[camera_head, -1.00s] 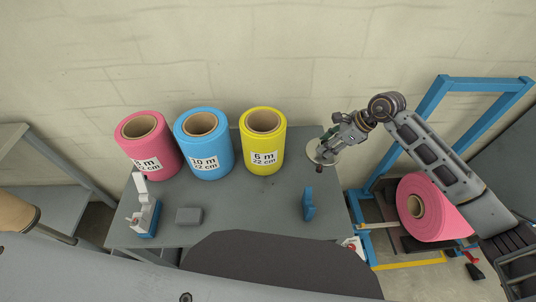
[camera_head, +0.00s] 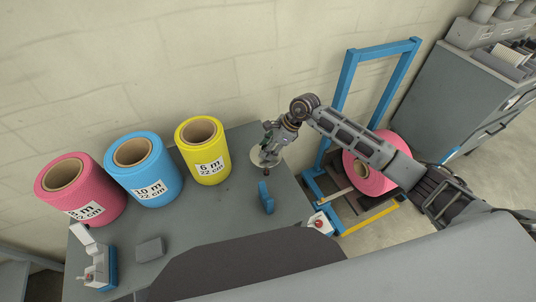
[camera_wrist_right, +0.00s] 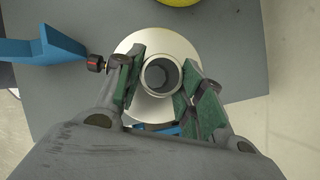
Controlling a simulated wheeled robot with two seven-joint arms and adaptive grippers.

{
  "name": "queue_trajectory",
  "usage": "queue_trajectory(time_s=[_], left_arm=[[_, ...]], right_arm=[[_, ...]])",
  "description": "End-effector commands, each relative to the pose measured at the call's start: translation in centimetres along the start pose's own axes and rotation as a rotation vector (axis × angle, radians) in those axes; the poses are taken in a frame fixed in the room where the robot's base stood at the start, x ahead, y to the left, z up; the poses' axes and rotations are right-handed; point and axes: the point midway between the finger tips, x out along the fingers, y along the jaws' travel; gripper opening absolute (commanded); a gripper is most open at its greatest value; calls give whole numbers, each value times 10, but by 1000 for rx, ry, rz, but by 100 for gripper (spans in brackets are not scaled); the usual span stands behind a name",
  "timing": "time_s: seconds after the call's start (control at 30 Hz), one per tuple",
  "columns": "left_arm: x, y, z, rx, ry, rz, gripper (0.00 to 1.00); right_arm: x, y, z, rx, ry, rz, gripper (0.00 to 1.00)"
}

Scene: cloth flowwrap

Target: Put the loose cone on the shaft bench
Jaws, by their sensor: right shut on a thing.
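The loose cone (camera_wrist_right: 147,107) is a pale metal disc with a raised round hub, seen from above in the right wrist view. My right gripper (camera_wrist_right: 160,78) is shut on its hub, with a green-padded finger on either side. In the head view the cone (camera_head: 262,158) appears over the back right part of the grey bench (camera_head: 215,222), below my right gripper (camera_head: 270,150). I cannot tell whether the cone touches the bench top. My left gripper is not in view.
Pink (camera_head: 85,188), blue (camera_head: 147,172) and yellow (camera_head: 205,152) rolls stand along the bench's back. A blue bracket (camera_head: 266,198) is near the cone. A grey block (camera_head: 150,248) lies at front left. A blue frame (camera_head: 345,90) with a pink roll stands right of the bench.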

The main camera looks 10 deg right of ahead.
Motion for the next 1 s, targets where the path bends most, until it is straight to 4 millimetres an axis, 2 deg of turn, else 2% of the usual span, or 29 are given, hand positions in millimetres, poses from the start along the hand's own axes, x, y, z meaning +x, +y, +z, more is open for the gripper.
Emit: queue_trajectory(time_s=[0.17,0.53,1.0], left_arm=[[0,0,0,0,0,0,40],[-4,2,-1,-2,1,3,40],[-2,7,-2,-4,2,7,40]], right_arm=[[2,0,-1,1,-1,0,13],[30,0,-17,0,-2,0,13],[34,0,-19,-1,-1,-1,13]])
